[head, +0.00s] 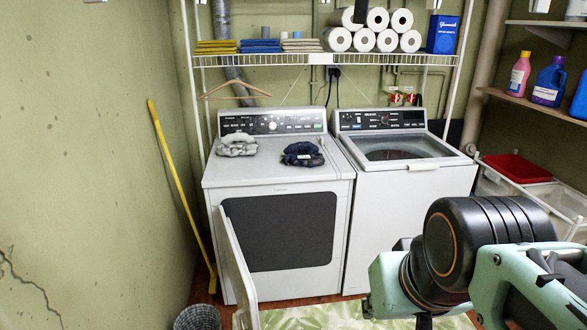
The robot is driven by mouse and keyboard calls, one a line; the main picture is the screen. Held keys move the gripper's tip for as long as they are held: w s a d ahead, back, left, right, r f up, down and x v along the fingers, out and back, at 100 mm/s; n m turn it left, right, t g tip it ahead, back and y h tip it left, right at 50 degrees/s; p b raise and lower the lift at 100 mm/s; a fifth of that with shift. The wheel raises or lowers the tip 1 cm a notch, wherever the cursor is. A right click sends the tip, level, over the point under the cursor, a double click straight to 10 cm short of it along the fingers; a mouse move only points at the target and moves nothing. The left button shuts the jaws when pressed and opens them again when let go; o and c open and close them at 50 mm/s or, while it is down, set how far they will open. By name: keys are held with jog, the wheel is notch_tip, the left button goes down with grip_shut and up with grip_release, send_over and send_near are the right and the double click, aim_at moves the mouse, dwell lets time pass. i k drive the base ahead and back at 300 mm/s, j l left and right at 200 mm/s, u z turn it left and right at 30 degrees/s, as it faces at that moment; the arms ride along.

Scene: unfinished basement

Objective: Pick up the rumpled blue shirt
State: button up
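A rumpled dark blue cloth (302,153), which looks like the blue shirt, lies in a small heap on top of the left white machine (262,174). It sits right of the middle of the top, near the right edge. A rumpled grey cloth (237,145) lies to its left on the same top, clearly apart from it. My arm fills the lower right of the head view, well in front of and right of the machines. My gripper's fingers cannot be made out in this view.
The left machine's front door (238,270) hangs open toward me. A white top-lid washer (404,160) stands to the right. A wire shelf (325,59) with paper rolls runs above. A yellow pole (176,180) leans on the left wall. A dark basket (197,317) stands at the bottom.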

aim_at(306, 153)
jog(key=u, duration=3.9)
jog(key=k+l+u, duration=0.1)
jog(key=k+u, duration=0.15)
jog(key=u, duration=0.15)
jog(key=k+u, duration=0.2)
jog(key=u, duration=0.2)
jog(key=k+u, duration=0.5)
jog(key=k, duration=0.25)
jog(key=k+u, duration=0.6)
jog(key=k+j, duration=0.05)
